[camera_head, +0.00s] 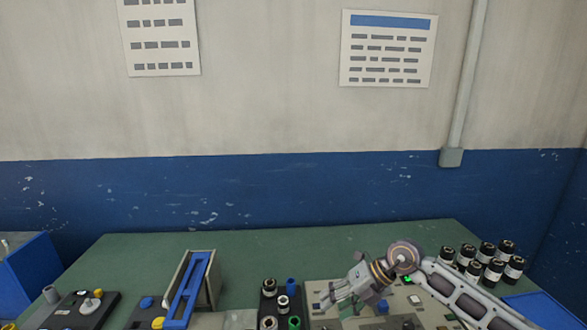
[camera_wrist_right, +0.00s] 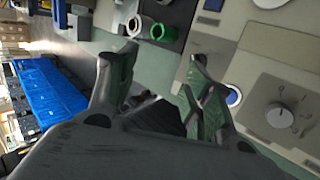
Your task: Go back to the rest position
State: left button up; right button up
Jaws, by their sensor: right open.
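My right gripper (camera_head: 337,297) reaches in from the right in the head view, over the beige machine panel (camera_head: 318,290). Its two fingers stand apart in the right wrist view (camera_wrist_right: 165,60), with nothing seen held between them. Below the fingers, the wrist view shows the green table and the edge of the panel (camera_wrist_right: 262,72), with a round dial (camera_wrist_right: 281,117). My left gripper is in neither view.
A dark holder with several rolls, one a green ring (camera_head: 294,323), stands left of the panel. A blue-railed frame (camera_head: 188,290) is further left. Several black-and-white canisters (camera_head: 486,250) stand at the right. The green table (camera_head: 270,245) is clear at the back.

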jog(key=s+a+r+m+t+y, duration=0.2)
jog(key=a+r+t+y, duration=0.1)
jog(key=a+r+y, duration=0.65)
jog(key=w+d+r+m+t+h, duration=0.2)
jog(key=w+r+m+t, duration=0.2)
jog(key=r+m+t, duration=0.65)
jog(key=d+f+m+t+h, duration=0.2)
jog(key=d+f+m+h, duration=1.4)
jog(key=m, duration=0.2)
jog(key=s+d+f+m+g, duration=0.1)
jog(key=s+f+m+g, duration=0.1)
jog(key=s+f+g, duration=0.65)
jog(key=s+d+f+m+g, duration=0.1)
jog(key=s+f+g, duration=0.3)
jog(key=s+f, duration=0.85)
jog(key=s+d+f+g, duration=0.1)
jog(key=s+f, duration=0.2)
jog(key=f, duration=1.2)
jog(key=s+f+g, duration=0.1)
jog(key=s+f, duration=0.1)
jog(key=f, duration=1.4)
jog(key=s+d+f, duration=0.3)
jog(key=s+f, duration=0.6)
jog(key=s, duration=0.1)
jog(key=s+d+f, duration=0.3)
jog(key=s+f, duration=0.6)
jog(key=s, duration=0.2)
jog(key=shift+s+f+g, duration=0.15)
jog(key=shift+f+g, duration=0.15)
jog(key=shift+f, duration=0.1)
